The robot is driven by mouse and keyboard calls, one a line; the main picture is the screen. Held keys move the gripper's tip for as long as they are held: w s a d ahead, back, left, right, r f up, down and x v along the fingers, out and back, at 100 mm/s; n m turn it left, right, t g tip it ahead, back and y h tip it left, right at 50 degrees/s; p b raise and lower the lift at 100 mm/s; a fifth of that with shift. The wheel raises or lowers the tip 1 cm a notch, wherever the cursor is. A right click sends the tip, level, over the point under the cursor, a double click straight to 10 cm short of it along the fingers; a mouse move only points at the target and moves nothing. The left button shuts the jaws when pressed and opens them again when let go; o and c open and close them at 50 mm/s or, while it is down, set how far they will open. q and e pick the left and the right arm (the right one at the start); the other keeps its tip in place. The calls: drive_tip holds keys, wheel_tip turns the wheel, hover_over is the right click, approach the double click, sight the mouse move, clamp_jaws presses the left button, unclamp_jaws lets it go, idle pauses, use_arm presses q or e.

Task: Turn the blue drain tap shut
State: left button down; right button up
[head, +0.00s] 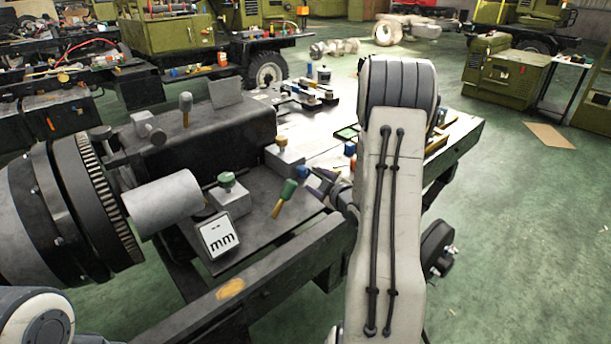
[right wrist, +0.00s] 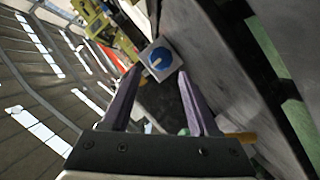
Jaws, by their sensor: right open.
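The blue tap (right wrist: 160,60) shows in the right wrist view as a round blue knob with a pale mark, on a light square block. It lies just beyond and between the fingertips of my right gripper (right wrist: 158,84); no contact shows. In the head view a small blue part, likely this tap (head: 302,171), shows at the tips of my right gripper (head: 316,183), and its block is mostly hidden. My right gripper is open, with its purple fingers apart and nothing between them. My left gripper is out of the head view.
A green-topped tap (head: 227,180) and a yellow-topped tap (head: 281,140) stand on grey blocks nearby. A green-and-orange handled tool (head: 283,198) and an "mm" plate (head: 218,235) are close. The chassis rail (head: 270,280) runs along the front.

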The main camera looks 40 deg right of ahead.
sight(306, 173)
drive_tip(key=x, duration=0.6)
drive_tip(key=shift+w, duration=0.25)
drive_tip(key=shift+c, duration=0.3)
clamp_jaws()
